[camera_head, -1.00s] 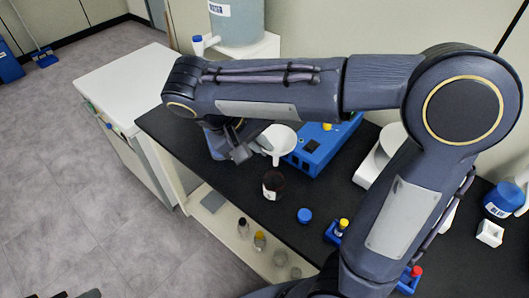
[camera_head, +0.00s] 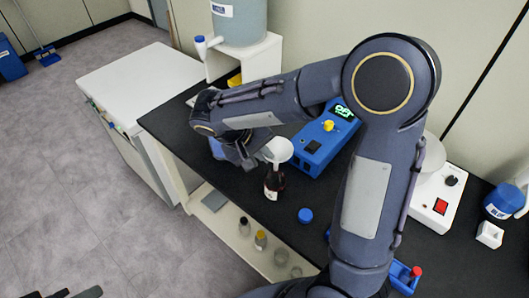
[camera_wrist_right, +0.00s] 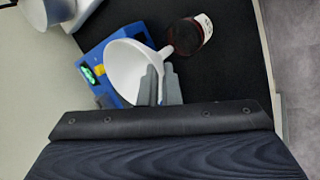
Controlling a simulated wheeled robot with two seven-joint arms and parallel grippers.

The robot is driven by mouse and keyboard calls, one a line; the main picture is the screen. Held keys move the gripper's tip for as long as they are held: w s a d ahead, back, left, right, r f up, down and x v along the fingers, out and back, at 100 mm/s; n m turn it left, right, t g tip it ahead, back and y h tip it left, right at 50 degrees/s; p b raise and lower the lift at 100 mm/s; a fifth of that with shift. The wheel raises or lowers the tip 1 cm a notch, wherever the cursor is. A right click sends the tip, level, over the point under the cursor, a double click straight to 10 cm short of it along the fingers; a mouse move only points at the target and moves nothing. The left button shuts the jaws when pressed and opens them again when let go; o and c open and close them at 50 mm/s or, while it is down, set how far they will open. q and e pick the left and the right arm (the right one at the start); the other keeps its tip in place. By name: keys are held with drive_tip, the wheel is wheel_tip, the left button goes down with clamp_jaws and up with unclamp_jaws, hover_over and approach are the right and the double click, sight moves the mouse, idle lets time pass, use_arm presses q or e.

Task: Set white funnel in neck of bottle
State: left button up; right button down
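The white funnel (camera_head: 279,150) is held at its side by my right gripper (camera_head: 250,156), bowl up and spout down. The right wrist view shows the funnel's wide bowl (camera_wrist_right: 124,66) beside the two grey fingers (camera_wrist_right: 161,84), which are closed on it. The dark brown bottle (camera_head: 273,186) with a white label stands upright on the black bench, directly below the funnel. The bottle (camera_wrist_right: 187,36) shows at the spout in the right wrist view. The spout tip meets or overlaps the bottle's neck; I cannot tell whether it is inside. A dark part at the bottom left may be my left gripper (camera_head: 88,293).
A blue device (camera_head: 318,150) with a green display stands just behind the bottle. A blue cap (camera_head: 305,215) lies in front on the black bench (camera_head: 180,125). A white instrument (camera_head: 436,203) stands to the right. Small bottles sit on the lower shelf.

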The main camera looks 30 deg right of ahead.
drive_tip(key=shift+f, duration=0.1)
drive_tip(key=c, duration=2.1)
unclamp_jaws()
drive_tip(key=shift+f, duration=0.1)
drive_tip(key=o, duration=0.5)
